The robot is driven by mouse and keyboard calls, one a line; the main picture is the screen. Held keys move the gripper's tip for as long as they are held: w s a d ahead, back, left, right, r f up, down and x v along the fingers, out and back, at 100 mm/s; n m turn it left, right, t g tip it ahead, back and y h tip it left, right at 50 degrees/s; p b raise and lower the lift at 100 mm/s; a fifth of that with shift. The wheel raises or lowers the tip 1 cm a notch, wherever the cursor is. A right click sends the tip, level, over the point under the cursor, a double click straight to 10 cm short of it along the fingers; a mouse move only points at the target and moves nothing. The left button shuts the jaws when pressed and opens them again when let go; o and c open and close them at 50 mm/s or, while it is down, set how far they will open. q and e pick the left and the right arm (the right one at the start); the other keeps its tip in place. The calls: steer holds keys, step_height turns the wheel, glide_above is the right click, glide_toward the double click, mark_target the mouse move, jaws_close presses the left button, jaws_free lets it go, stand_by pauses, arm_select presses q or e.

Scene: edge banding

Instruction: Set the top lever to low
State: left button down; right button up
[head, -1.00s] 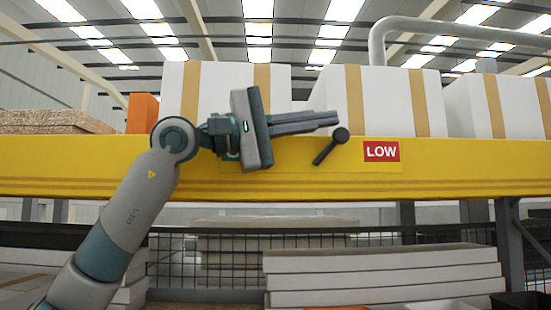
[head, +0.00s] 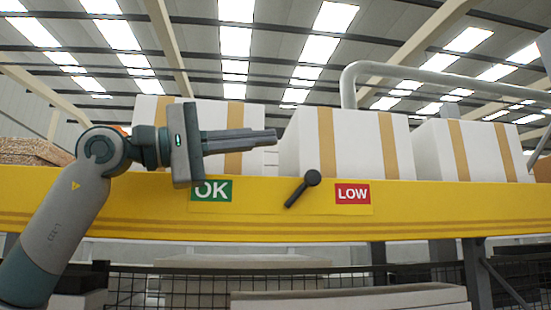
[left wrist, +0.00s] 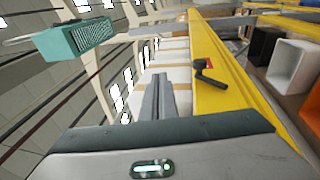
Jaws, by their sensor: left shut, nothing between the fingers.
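The top lever (head: 302,189) is a dark grey handle with a round hub, mounted on the yellow beam. Its hub is at the upper right and its arm slants down to the left, between a green OK label (head: 212,190) and a red LOW label (head: 352,194). My left gripper (head: 274,136) is shut and empty, level, above and to the left of the lever and apart from it. In the left wrist view the gripper (left wrist: 158,78) points ahead, with the lever (left wrist: 207,73) to its right. My right gripper is not in view.
The yellow beam (head: 450,208) spans the view. White boxes with tan bands (head: 355,140) stand behind it. A grey pipe (head: 430,74) rises behind the boxes. Below are mesh and stacked boards (head: 350,298). In the left wrist view, bins (left wrist: 290,62) sit at the right.

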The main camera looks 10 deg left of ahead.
arm_select(q)
steer(key=s+a+r+b, duration=0.1)
steer(key=s+a+r, duration=0.2)
steer(key=a+r, duration=0.1)
steer(key=shift+a, duration=0.65)
steer(key=shift+d, duration=0.1)
